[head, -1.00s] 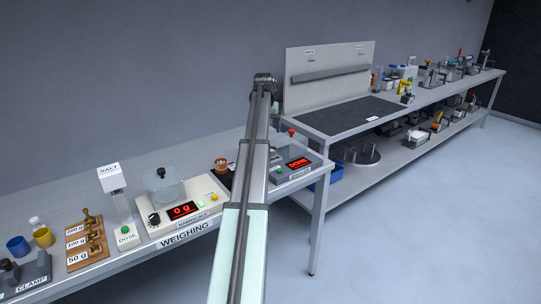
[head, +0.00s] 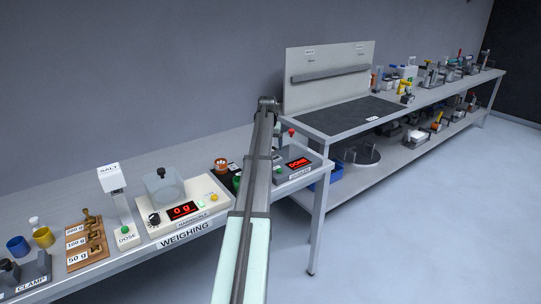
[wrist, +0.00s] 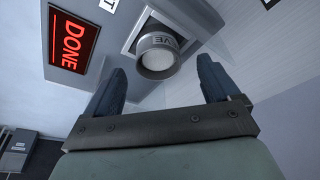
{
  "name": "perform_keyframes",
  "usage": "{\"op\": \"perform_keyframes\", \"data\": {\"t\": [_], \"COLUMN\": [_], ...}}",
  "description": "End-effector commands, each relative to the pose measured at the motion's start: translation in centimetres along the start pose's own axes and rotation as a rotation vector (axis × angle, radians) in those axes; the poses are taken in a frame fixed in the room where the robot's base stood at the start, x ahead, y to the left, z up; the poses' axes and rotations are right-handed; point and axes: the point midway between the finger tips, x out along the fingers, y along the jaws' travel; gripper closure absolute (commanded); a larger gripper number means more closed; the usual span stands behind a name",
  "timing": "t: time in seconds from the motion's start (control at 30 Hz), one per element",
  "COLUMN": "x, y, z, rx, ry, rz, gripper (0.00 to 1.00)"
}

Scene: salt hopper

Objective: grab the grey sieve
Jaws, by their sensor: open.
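The grey sieve (wrist: 158,55) is a short round cup with dark lettering on its side, partly readable as "VE". In the wrist view it sits in a square recess of the grey machine (wrist: 120,15) with the red DONE display. My gripper (wrist: 161,66) is open, with its two dark fingers apart. The sieve appears between and beyond the fingertips, and no contact shows. In the head view the machine (head: 312,169) stands at the right end of the weighing bench. My arm covers part of that area there, and I cannot make out the sieve or my fingers.
A red knob (head: 291,132) rises behind the machine. A taller bench with a dark mat (head: 350,115) stands to the right.

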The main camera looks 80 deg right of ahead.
Motion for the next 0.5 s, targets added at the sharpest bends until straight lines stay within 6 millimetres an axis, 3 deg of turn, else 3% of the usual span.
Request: {"op": "perform_keyframes", "data": {"t": [0.3, 0.5], "x": [3.9, 4.2], "y": [0.2, 0.2], "z": [0.1, 0.1], "rx": [0.000, 0.000], "ry": [-0.001, 0.000], "rz": [0.000, 0.000], "gripper": [0.11, 0.11]}}
